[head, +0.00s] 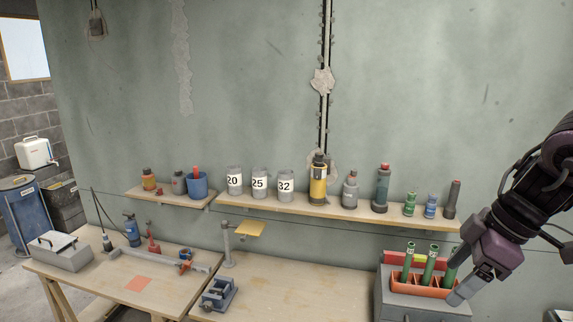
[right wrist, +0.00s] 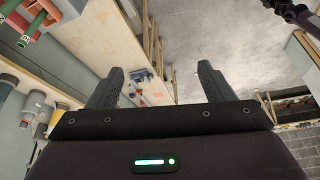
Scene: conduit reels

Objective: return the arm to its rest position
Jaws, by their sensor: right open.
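My right arm comes in from the right edge of the head view. Its gripper (head: 458,294) hangs over the right end of the bench, in front of the orange rack (head: 405,281) with several green tubes (head: 429,264). In the right wrist view the two fingers of the right gripper (right wrist: 158,85) stand wide apart with nothing between them. From the head view I cannot tell how far the fingers are from the rack. My left gripper is not in view.
A wall shelf (head: 340,210) holds jars marked 20, 25 and 32, a yellow canister (head: 318,182) and several bottles. A grey box (head: 420,305) carries the rack. The bench middle (head: 300,285) is clear.

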